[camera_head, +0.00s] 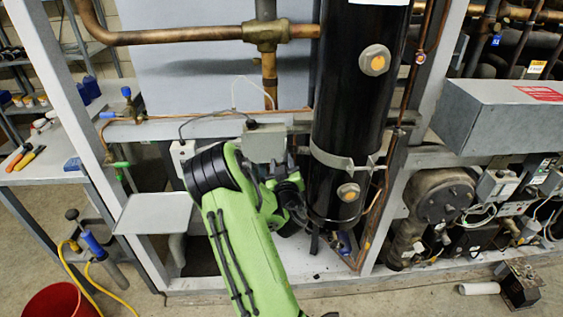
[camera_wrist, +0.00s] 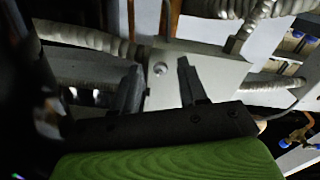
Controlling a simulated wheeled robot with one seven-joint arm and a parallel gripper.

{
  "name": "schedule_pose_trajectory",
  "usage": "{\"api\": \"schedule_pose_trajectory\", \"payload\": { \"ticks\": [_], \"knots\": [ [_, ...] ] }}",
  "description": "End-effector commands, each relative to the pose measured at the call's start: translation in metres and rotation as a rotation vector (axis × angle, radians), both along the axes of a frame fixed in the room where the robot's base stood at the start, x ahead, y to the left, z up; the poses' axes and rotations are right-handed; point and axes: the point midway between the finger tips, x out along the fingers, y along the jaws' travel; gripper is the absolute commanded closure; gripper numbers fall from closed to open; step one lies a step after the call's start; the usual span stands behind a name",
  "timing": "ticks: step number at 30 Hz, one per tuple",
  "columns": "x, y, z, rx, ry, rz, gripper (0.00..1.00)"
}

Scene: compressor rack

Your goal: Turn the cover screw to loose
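The cover screw (camera_wrist: 160,69) is a small round silver head on the pale grey face of a box (camera_wrist: 217,74) in the wrist view. The same box seems to be the grey one (camera_head: 264,143) behind my arm in the head view, where no screw can be made out. My gripper (camera_wrist: 159,65) is open and empty, with one dark finger on each side of the screw in the picture. I see no contact with the screw, and the depth gap cannot be told.
A tall black cylinder (camera_head: 357,90) stands just right of my arm. A grey ribbed conduit (camera_wrist: 82,36) runs into the box. A thin copper pipe (camera_head: 205,116) crosses left of it. A small grey shelf (camera_head: 153,214) juts out at the left.

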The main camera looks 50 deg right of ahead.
Motion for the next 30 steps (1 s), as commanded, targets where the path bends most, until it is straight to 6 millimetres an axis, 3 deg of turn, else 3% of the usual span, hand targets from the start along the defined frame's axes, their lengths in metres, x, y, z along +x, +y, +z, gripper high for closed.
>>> {"api": "schedule_pose_trajectory", "payload": {
  "ticks": [1,8,13,21,28,29,30],
  "knots": [
    [0.0002,0.0001,0.0,0.0,0.0,0.0,0.66],
    [0.0004,0.0001,0.0002,0.0,0.0,0.0,1.0],
    [0.0007,0.0002,0.0001,-0.017,0.018,0.001,1.0],
    [0.0009,0.0004,0.0001,-0.181,0.207,0.001,1.0],
    [0.0009,0.0004,0.0004,-0.183,0.208,0.001,1.0],
    [0.0009,0.0004,0.0003,-0.183,0.208,0.001,0.79],
    [0.001,0.0005,0.0004,-0.183,0.208,0.001,0.73]
  ]
}}
